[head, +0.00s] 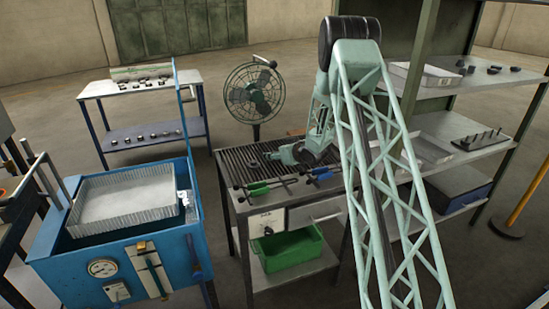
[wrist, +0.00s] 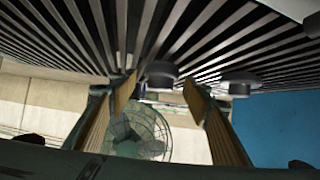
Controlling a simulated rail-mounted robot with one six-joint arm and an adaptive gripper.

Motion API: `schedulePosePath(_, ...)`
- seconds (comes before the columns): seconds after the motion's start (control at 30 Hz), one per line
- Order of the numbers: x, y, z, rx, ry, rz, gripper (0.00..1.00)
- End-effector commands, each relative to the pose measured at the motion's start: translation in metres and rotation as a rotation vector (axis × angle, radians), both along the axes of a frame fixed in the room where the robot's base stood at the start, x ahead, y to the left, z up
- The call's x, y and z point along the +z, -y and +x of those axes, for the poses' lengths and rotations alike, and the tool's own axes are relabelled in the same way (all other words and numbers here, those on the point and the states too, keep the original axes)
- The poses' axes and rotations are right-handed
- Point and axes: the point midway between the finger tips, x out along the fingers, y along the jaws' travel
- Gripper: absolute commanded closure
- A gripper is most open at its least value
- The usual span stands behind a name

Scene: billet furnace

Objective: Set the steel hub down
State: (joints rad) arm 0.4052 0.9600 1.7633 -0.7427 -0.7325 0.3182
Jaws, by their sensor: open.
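A dark, round, flanged piece, which I take as the steel hub (wrist: 161,70), rests on the slatted tabletop in the wrist view, which appears upside down. It lies just beyond and between the two finger pads. My gripper (wrist: 158,90) is open, with a clear gap on both sides of the hub. In the head view my gripper (head: 277,156) is low over the slatted bench (head: 232,157). The hub cannot be told apart from the gripper there. A second dark round piece (wrist: 239,79) sits beside it in the wrist view.
A fan (head: 254,92) stands behind the bench. Green-handled (head: 258,189) and blue-handled (head: 321,173) tools lie at the bench front. A blue tank (head: 125,262) with a mesh basket stands left. Shelves with a grey tray (head: 436,76) and a peg board (head: 483,139) stand right.

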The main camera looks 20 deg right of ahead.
Motion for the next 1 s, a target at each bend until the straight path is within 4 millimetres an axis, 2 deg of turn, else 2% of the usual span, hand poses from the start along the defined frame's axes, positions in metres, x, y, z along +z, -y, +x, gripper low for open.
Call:
schedulePosePath(0.13,0.0,0.0,-0.0001,0.0,0.0,0.0,0.56)
schedulePosePath(0.5,-0.0001,0.0,-0.0002,0.0,0.0,0.0,0.89)
schedulePosePath(0.57,0.0009,0.0002,0.0003,0.0,0.001,0.0,0.92)
schedulePosePath(1.0,0.0088,0.0001,0.0005,0.0,0.002,-0.001,0.92)
